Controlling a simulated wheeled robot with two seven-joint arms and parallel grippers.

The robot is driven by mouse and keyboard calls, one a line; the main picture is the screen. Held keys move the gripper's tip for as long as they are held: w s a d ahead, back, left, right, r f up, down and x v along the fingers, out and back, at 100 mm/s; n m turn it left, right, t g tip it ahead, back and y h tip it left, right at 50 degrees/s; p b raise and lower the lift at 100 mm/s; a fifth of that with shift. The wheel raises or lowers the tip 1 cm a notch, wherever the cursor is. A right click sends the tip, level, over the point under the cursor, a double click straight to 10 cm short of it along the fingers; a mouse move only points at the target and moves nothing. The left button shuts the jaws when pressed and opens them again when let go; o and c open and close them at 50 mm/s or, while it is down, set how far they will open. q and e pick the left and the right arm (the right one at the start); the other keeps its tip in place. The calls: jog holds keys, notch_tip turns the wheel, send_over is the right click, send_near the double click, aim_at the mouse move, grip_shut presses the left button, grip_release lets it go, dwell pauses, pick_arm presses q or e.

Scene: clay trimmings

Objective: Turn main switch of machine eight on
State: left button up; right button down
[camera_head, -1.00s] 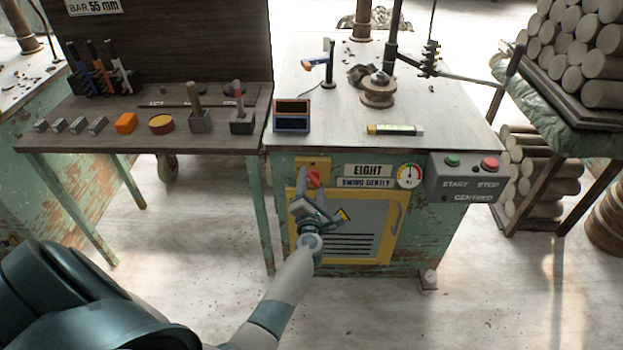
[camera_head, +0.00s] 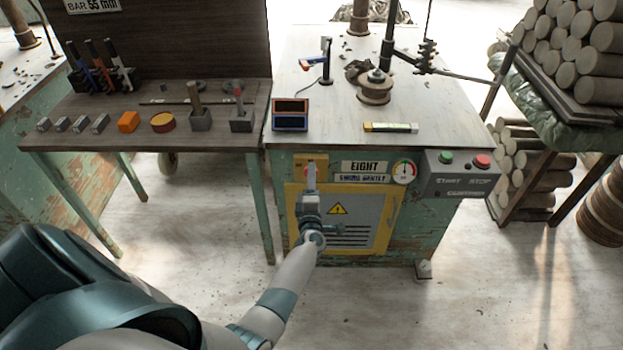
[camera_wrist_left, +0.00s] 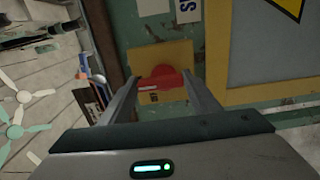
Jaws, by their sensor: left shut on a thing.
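The main switch is a red rotary knob (camera_wrist_left: 161,82) on a yellow plate (camera_wrist_left: 178,54), in the middle of the left wrist view. In the head view the yellow plate (camera_head: 322,160) sits on the front of machine eight (camera_head: 275,180), left of the "EIGHT" label (camera_head: 366,167); the knob is mostly hidden behind my gripper. My left gripper (camera_head: 310,170) is at the knob, and in the left wrist view its two fingers (camera_wrist_left: 160,92) lie on either side of the red knob, shut on it. My right gripper is not in view.
A grey box with a green START button (camera_head: 446,157) and a red STOP button (camera_head: 482,161) is on the machine's right front. A pressure dial (camera_head: 404,172) sits beside it. A yellow-framed door (camera_head: 380,215) lies below. A tool bench (camera_head: 150,140) stands left.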

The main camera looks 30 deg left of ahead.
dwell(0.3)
pick_arm(q)
jog(key=o, duration=1)
jog(key=shift+o, duration=0.2)
jog(key=p+v, duration=0.4)
jog(key=v, duration=1.3)
jog(key=shift+s, duration=0.2)
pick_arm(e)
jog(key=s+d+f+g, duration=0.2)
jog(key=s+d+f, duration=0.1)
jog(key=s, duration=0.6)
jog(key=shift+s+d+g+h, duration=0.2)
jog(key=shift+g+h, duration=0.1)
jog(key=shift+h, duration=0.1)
